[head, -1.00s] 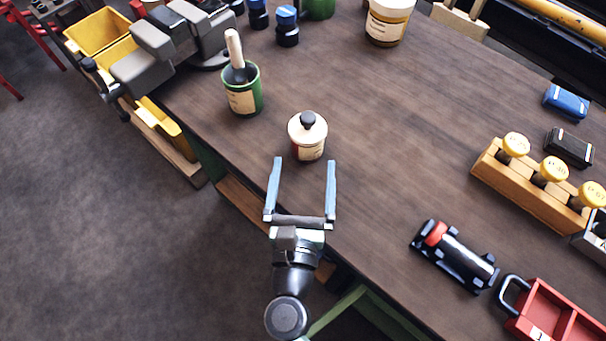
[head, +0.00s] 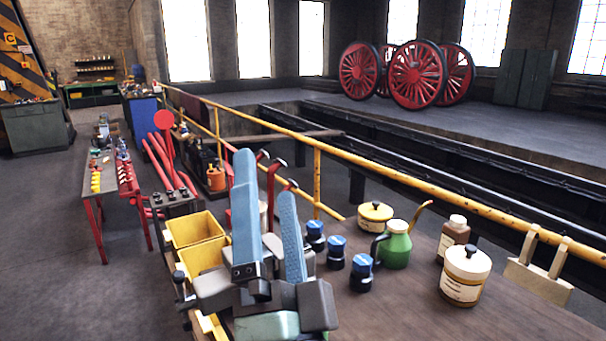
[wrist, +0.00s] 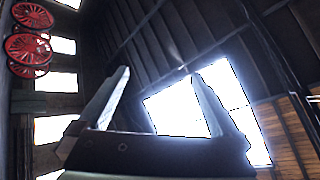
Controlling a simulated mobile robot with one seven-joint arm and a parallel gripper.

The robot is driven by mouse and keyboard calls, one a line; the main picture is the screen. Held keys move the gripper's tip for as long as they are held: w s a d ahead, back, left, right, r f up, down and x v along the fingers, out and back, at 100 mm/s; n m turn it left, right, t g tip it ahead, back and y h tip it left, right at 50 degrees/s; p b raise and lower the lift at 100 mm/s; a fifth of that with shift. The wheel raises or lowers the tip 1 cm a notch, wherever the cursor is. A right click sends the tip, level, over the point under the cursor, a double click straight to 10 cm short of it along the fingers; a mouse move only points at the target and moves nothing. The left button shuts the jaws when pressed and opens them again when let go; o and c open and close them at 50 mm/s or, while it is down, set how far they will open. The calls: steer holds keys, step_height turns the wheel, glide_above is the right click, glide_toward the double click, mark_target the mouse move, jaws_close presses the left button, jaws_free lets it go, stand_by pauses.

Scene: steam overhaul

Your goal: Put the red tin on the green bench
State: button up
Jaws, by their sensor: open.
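My gripper (head: 266,176) is raised upright in front of the head camera, with its two blue fingers apart and nothing between them. In the wrist view its fingers (wrist: 158,73) are also apart and empty, against the roof and bright windows. I cannot make out a red tin in either current view. A low green bench (head: 92,96) stands far off at the back left by the brick wall. A larger dark green bench-like cabinet (head: 38,128) stands nearer at the left; I cannot tell which is the task's bench.
A yellow rail (head: 420,182) borders the pit. Open floor lies left.

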steer(key=s+d+r+n+t+h, duration=0.1)
steer(key=s+r+n+h, duration=0.1)
steer(key=r+n, duration=0.3)
steer(key=s+d+r+n+t+h, duration=0.1)
steer(key=s+r+n, duration=0.4)
steer(key=r, duration=0.5)
steer(key=shift+s+d+r+n+h, duration=0.2)
steer(key=shift+d+r+n+h, duration=0.2)
steer(key=shift+d+h, duration=0.25)
steer(key=shift+a, duration=0.1)
